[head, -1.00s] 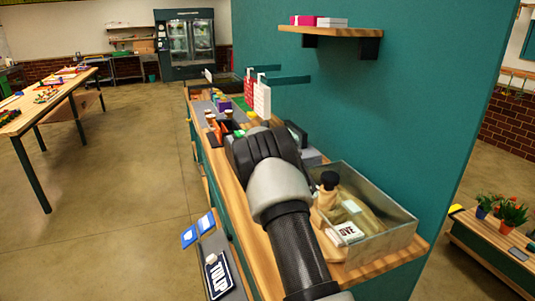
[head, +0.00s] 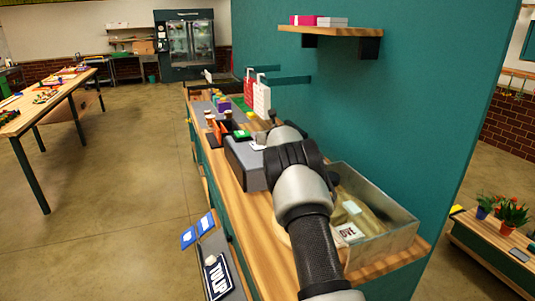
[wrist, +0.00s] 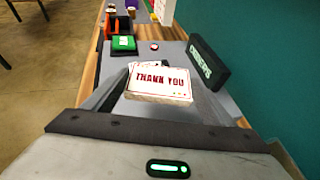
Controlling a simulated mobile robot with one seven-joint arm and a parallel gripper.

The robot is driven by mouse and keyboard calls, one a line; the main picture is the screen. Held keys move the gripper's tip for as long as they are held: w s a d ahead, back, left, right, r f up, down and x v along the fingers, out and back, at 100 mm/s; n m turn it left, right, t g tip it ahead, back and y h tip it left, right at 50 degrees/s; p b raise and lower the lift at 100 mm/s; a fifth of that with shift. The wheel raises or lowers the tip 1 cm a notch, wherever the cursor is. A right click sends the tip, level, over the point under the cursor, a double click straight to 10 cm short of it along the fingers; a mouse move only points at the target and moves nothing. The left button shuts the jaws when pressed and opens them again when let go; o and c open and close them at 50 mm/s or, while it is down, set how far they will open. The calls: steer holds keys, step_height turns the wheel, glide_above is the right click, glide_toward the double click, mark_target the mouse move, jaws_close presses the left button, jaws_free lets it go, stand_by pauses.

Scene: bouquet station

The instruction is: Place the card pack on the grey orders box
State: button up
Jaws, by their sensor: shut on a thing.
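The card pack (wrist: 160,83) is a white block with red "THANK YOU" lettering. It sits between the fingers of my gripper (wrist: 158,92) in the wrist view. In the head view a pale bit of the pack (head: 257,146) shows beside my gripper (head: 262,141), over the grey orders box (head: 243,163). The box's grey top (wrist: 172,55) spreads beyond and below the pack in the wrist view. Whether the pack touches the top, I cannot tell. My wrist hides the right part of the box in the head view.
A dark lettered sign (wrist: 207,62) stands at the right of the grey top. A green item (wrist: 123,43) and a small red-and-white round item (wrist: 154,46) lie beyond the pack. A clear-walled bin (head: 385,240) stands nearer on the counter. A teal wall (head: 370,110) bounds the right side.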

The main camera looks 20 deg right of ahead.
steer(key=shift+w+a+r+n+y, duration=0.1)
steer(key=shift+w+r+n+y, duration=0.15)
steer(key=shift+w+n+y, duration=0.3)
steer(key=shift+w+a+r+n+y, duration=0.1)
steer(key=shift+w+r+n+y, duration=0.1)
steer(key=shift+w+n+y, duration=0.3)
steer(key=shift+a+r+n+t+y, duration=0.15)
steer(key=shift+a+n+t+y, duration=0.05)
steer(key=shift+n+t+y, duration=0.2)
steer(key=shift+w+a+y, duration=0.1)
steer(key=shift+a+y, duration=0.05)
steer(key=shift+y, duration=0.1)
step_height(320, 180, down, 10)
steer(key=shift+a+r+b, duration=0.15)
steer(key=shift+b, duration=0.75)
steer(key=shift+f, duration=0.2)
steer(key=o, duration=1.1)
